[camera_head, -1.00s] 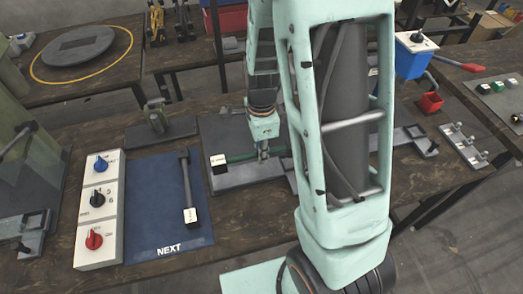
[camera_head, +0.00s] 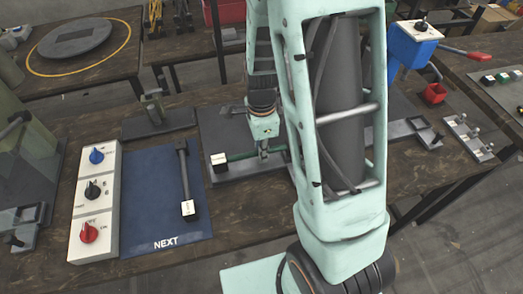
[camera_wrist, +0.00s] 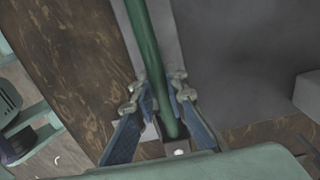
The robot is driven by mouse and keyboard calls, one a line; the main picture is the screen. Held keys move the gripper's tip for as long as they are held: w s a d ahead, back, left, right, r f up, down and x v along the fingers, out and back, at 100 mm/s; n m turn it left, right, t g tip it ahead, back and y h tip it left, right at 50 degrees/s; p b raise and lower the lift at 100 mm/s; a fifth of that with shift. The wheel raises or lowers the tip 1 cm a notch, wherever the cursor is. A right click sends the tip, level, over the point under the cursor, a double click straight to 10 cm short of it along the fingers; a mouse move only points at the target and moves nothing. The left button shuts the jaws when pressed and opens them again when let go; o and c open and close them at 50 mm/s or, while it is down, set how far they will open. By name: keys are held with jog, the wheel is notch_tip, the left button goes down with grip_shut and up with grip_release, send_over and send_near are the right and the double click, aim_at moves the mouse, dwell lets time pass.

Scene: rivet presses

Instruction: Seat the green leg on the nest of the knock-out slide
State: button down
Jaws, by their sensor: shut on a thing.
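The green leg (camera_head: 242,155) is a thin green rod with a white and black block (camera_head: 219,162) at its left end. My gripper (camera_head: 264,152) is shut on the rod, to the right of that block. In the wrist view, the leg (camera_wrist: 147,45) runs between both fingers of my gripper (camera_wrist: 160,103). The leg is low over a light grey bar (camera_head: 228,177) on a dark grey base plate (camera_head: 222,128), which I take to be the knock-out slide. My arm hides the leg's right end, and I cannot tell whether the leg touches the nest.
A blue mat (camera_head: 148,218) marked NEXT holds a dark leg (camera_head: 184,172) with a white block. A control panel (camera_head: 93,202) with three knobs stands left of it.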

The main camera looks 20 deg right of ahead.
jog(key=shift+f+b, duration=0.35)
jog(key=shift+f, duration=0.25)
jog(key=c, duration=1.8)
grip_release()
jog(key=shift+c, duration=0.2)
notch_tip(320, 180, up, 12)
jog(key=shift+r, duration=0.1)
